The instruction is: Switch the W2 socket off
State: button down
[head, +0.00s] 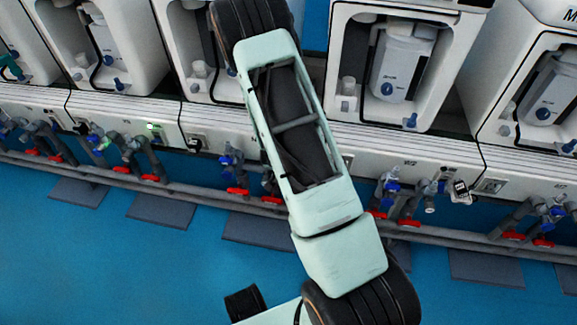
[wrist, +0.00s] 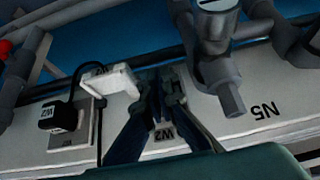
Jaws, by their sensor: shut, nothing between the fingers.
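In the wrist view, a black plug (wrist: 58,115) marked W2 sits on a pale square socket plate (wrist: 75,138) at the left. A white block (wrist: 108,79) with a small dark marking stands to its right. My gripper (wrist: 161,76) is shut and empty, right of the white block and pointing at the pale panel. A W2 label (wrist: 160,133) shows between its fingers. I cannot tell whether the fingertips touch anything. No switch rocker can be made out. In the head view, my arm covers the middle of the panel and my gripper is hidden.
In the head view, white test units (head: 395,65) line the wall above a pipe (head: 440,234) with red handles. The blue floor (head: 130,270) is mostly clear.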

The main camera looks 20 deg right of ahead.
dwell(0.3)
jog(key=shift+w+d+r, duration=0.3)
jog(key=shift+w+d, duration=0.05)
jog(key=shift+w, duration=0.25)
jog(key=shift+r, duration=0.1)
jog(key=v, duration=1.1)
jog(key=shift+s+r, duration=0.2)
jog(key=shift+r, duration=0.15)
jog(key=shift+a, duration=0.1)
